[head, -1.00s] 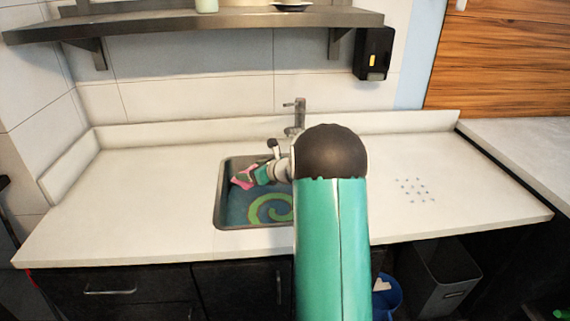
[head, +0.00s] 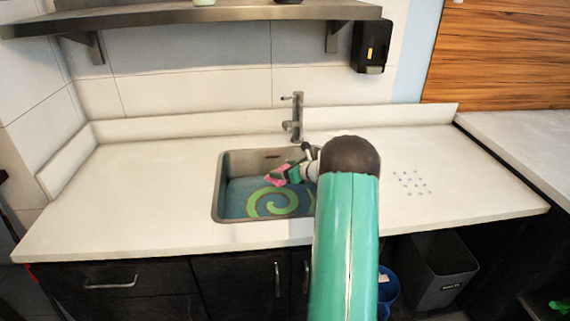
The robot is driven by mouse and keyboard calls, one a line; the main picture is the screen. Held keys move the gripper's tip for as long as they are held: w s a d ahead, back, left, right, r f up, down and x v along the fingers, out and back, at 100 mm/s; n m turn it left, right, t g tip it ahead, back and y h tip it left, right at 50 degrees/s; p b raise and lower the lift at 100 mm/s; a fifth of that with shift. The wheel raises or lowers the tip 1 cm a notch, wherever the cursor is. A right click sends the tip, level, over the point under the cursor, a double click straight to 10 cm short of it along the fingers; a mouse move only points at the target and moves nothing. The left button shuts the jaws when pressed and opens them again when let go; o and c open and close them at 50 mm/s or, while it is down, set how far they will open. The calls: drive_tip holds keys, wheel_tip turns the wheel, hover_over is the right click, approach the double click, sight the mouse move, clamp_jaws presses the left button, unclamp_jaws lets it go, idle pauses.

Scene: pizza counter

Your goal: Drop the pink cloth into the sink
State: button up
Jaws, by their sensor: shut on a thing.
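The pink cloth (head: 277,176) hangs at the tip of my gripper (head: 287,174), over the back middle of the sink. My gripper is shut on the cloth and points left. The sink (head: 217,196) is a metal basin set in the white counter, with a blue floor and a green spiral on it. The cloth shows against the inside of the basin; I cannot tell its exact height. My arm hides the right side of the sink.
A metal tap (head: 293,115) stands behind the sink, close to my arm. A shelf (head: 200,15) runs along the wall above. A black dispenser (head: 371,46) hangs at the right. The counter (head: 140,195) is clear left of the sink.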

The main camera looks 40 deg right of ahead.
drive_tip(key=shift+f, duration=0.2)
drive_tip(key=o, duration=1)
drive_tip(key=shift+o, duration=0.2)
drive_tip(key=v, duration=1.3)
drive_tip(key=shift+s, duration=0.35)
drive_tip(key=shift+r, duration=0.15)
